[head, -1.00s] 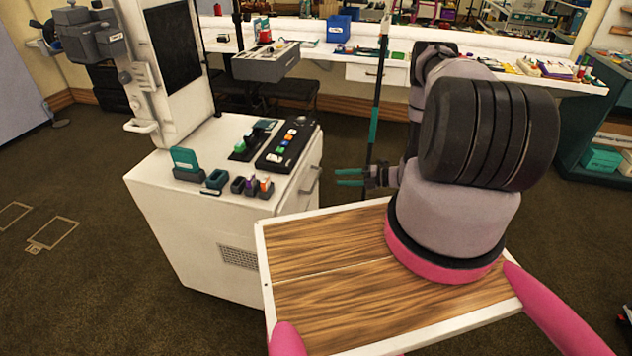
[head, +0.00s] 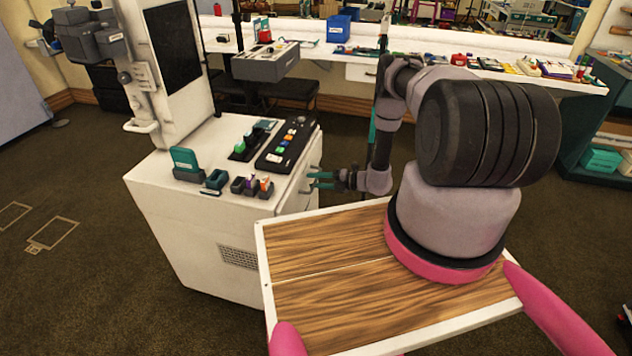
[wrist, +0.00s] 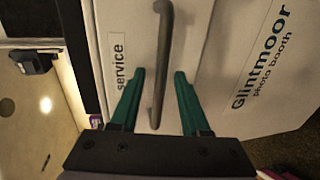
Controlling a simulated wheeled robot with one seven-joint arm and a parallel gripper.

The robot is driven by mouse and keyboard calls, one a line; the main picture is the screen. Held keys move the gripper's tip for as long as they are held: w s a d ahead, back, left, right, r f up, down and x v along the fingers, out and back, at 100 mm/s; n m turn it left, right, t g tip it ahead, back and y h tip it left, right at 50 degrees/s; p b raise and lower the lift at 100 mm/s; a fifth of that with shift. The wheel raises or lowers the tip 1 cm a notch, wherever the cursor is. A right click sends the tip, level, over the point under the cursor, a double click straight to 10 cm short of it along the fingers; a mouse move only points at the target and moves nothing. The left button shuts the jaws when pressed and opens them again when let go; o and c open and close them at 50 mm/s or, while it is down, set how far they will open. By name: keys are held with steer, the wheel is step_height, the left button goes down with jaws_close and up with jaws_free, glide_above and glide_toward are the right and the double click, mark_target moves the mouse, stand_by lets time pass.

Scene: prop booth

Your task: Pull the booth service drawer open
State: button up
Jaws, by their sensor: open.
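The booth service drawer (wrist: 125,30) shows in the wrist view as a pale front with a "service" label. A dark grey bar handle (wrist: 165,40) runs lengthwise across it. My gripper (wrist: 157,75) is open, its two teal fingers on either side of the handle's line, with a gap showing at each side. I cannot tell how far the fingertips are from the drawer front. In the head view my gripper (head: 313,180) is at the right side of the white booth cabinet (head: 200,225). The handle is mostly hidden there. The drawer looks closed.
The cabinet top carries a black button panel (head: 287,145) and several small holders. "Glintmoor photo booth" lettering (wrist: 262,55) is on the panel beside the drawer. A long white counter (head: 430,70) with many props stands behind. Brown floor is clear left of the cabinet.

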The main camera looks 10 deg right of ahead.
jaws_close()
stand_by(1.4)
